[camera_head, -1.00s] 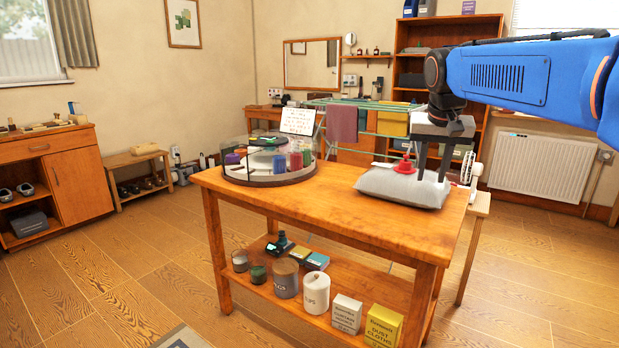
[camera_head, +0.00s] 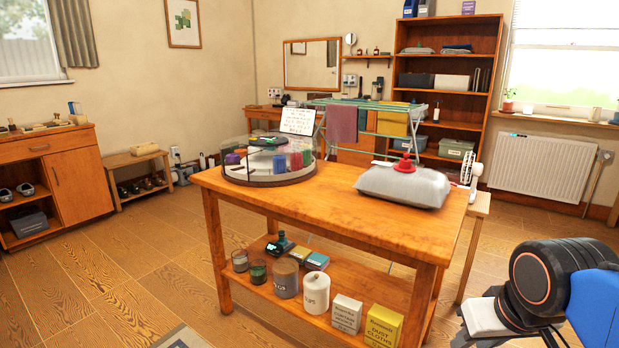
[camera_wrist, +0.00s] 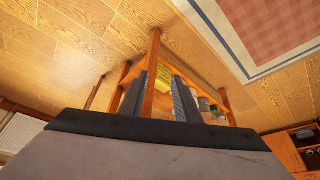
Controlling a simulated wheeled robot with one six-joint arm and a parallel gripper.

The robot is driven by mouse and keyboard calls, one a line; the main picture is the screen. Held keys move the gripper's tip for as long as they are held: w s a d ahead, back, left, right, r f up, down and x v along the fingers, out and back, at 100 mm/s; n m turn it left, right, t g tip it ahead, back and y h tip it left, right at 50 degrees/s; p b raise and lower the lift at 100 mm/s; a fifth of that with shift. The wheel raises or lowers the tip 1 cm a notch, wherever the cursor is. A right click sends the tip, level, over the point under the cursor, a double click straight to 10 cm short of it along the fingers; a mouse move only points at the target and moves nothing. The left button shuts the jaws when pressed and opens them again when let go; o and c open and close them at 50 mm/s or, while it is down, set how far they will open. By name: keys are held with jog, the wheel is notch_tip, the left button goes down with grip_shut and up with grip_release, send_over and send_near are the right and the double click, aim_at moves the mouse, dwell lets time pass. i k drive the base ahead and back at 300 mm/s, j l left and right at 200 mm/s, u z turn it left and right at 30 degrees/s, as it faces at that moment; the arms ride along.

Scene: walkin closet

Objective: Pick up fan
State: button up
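A small white upright thing (camera_head: 467,168) stands at the table's far right corner, near the white-topped stand; it may be the fan, but it is too small to tell. The table edge and grey cushion partly crowd it. My gripper (camera_wrist: 158,85) shows two dark fingers spread apart with nothing between them in the wrist view. It points down toward the floor and the table's legs.
The wooden table (camera_head: 330,225) bears a round divided organiser (camera_head: 270,180) and a grey cushion (camera_head: 405,187) with a red item (camera_head: 404,163) on top. Its lower shelf holds jars and boxes. A stool (camera_head: 477,212), drying rack (camera_head: 368,104) and radiator (camera_head: 541,165) stand behind.

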aim_at(477, 169)
jog(key=z, duration=0.5)
jog(key=i+j+z, duration=0.15)
jog(key=j+z, duration=0.3)
jog(key=j, duration=0.25)
jog(key=i+j+z, duration=0.1)
jog(key=j+z, duration=0.35)
jog(key=j, duration=0.3)
jog(key=j+z, duration=0.1)
jog(key=j, duration=1.85)
jog(key=k+j+z, duration=0.15)
jog(key=j, duration=0.85)
jog(key=i, duration=0.05)
